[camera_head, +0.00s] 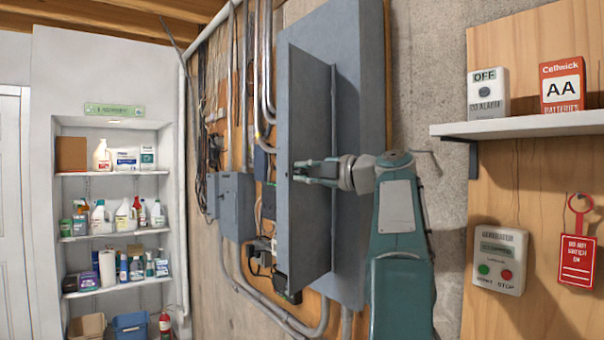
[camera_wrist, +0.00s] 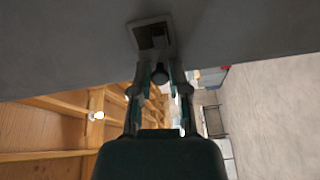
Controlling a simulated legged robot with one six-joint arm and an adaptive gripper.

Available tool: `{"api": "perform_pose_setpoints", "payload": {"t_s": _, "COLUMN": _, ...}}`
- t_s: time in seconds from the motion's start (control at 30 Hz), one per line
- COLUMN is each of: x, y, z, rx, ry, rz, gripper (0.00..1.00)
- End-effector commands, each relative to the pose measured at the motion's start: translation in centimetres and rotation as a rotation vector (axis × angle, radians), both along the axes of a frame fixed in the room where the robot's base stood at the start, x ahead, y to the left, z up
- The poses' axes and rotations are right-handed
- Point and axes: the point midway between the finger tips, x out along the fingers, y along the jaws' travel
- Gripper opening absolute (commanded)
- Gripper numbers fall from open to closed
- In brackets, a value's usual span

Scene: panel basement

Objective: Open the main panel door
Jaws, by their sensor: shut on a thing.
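The main panel door (camera_head: 308,120) is a tall grey metal sheet. It stands swung out from the grey panel box (camera_head: 362,130) on the wall. My gripper (camera_head: 302,171) reaches across the box and meets the door about halfway up. In the wrist view, the grey door (camera_wrist: 70,40) fills the top, with a square recessed latch (camera_wrist: 152,36) in it. My gripper's fingertips (camera_wrist: 158,72) are at the lower edge of this latch, shut on part of the door. The exact contact is dark and hard to make out. The inside of the box is hidden.
A smaller grey box (camera_head: 236,205), cables and conduits (camera_head: 315,318) are left of the door. A shelf (camera_head: 520,127) with an alarm and batteries, plus a generator switch box (camera_head: 500,259), is on the right. A stocked alcove (camera_head: 120,235) stands at far left.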

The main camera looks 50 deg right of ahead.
Motion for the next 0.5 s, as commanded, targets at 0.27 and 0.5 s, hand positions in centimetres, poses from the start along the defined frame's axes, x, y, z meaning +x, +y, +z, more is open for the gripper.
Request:
{"api": "perform_pose_setpoints", "payload": {"t_s": 0.27, "x": 0.14, "y": -0.31, "z": -0.62, "rx": 0.006, "ry": 0.013, "rz": 0.0, "gripper": 0.53}}
{"api": "perform_pose_setpoints", "payload": {"t_s": 0.5, "x": 0.07, "y": -0.15, "z": -0.32, "rx": 0.003, "ry": 0.008, "rz": 0.0, "gripper": 0.57}}
